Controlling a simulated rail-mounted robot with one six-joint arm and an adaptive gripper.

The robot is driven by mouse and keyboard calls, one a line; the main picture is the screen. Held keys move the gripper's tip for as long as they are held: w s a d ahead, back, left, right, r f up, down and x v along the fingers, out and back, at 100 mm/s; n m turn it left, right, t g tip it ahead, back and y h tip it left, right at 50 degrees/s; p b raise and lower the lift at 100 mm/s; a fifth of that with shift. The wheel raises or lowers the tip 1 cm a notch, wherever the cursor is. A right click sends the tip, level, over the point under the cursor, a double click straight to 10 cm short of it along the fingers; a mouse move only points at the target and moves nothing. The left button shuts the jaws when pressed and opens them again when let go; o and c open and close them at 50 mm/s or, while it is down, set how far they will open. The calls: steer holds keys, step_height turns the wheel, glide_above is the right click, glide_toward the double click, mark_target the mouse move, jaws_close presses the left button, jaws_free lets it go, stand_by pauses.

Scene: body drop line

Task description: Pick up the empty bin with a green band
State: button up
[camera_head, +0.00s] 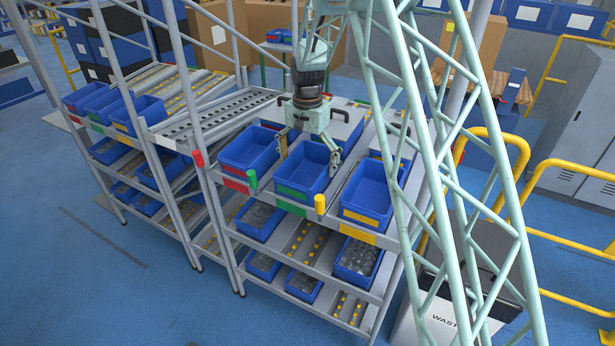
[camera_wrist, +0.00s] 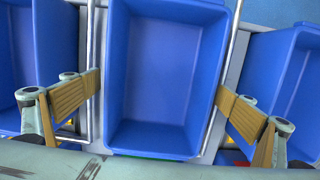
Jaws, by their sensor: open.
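The empty blue bin with a green band (camera_head: 303,172) sits on the top shelf of the rack, between two other blue bins. Its green band is on its front face. In the wrist view this bin (camera_wrist: 165,75) fills the middle, its inside bare, with only a sliver of green at its lower edge. My gripper (camera_head: 309,156) is open above it, fingers pointing down. In the wrist view my gripper (camera_wrist: 160,92) has one tan finger pad at each side of the bin, near its rims. I cannot tell whether the pads touch it.
A blue bin with a red band (camera_head: 248,150) stands close on the left and one with a yellow band (camera_head: 368,190) on the right; both look empty. Metal rails run between the bins. Lower shelves (camera_head: 305,240) hold more bins, some filled. A waste container (camera_head: 425,315) stands at the lower right.

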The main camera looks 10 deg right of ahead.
steer(key=shift+c, duration=0.4)
steer(key=c, duration=0.9)
steer(key=shift+r, duration=0.15)
step_height(320, 180, up, 10)
stand_by(0.4)
